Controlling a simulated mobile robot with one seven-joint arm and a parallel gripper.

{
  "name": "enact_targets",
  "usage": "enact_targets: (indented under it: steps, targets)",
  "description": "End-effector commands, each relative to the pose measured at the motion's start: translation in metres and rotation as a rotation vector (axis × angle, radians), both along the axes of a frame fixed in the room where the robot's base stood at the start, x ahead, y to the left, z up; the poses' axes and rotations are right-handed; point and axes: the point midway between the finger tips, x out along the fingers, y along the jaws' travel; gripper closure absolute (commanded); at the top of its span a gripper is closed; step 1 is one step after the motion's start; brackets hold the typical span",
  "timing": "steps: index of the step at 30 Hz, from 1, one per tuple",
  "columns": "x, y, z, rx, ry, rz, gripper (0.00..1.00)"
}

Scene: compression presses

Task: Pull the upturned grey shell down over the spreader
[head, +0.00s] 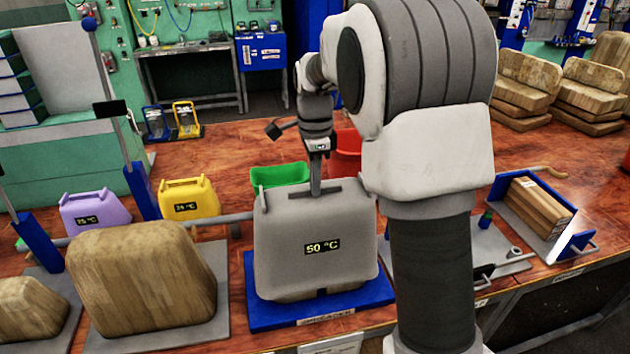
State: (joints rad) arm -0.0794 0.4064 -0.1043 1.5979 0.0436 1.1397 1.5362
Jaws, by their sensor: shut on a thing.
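The grey shell (290,225) is upside down, with a "50 °C" readout on its front. It stands upright over a wooden form, part of whose lower edge (322,293) shows below the shell's rim. The form sits on a blue base (266,316) with a small front label, apparently the spreader. The shell hides most of the form. My gripper (316,188) points down and is shut on the top middle of the shell. The finger contact is small and partly hard to see.
A large bare wooden form (140,278) stands close on the left. A purple shell (95,213) and yellow shell (188,201) stand behind it. A green bin (279,175) and red bin (347,142) are behind the grey shell. A clamp fixture (545,213) is at right.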

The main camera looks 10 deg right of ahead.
Motion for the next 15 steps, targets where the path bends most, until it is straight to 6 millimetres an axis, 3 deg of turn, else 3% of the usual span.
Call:
enact_targets:
  steps: [11, 12, 15]
  targets:
    - [0.0003, 0.0, -0.0057, 0.0, -0.001, 0.0, 1.0]
    - [0.0003, 0.0, -0.005, 0.0, -0.002, 0.0, 0.83]
    - [0.0002, 0.0, -0.005, 0.0, -0.001, 0.0, 0.65]
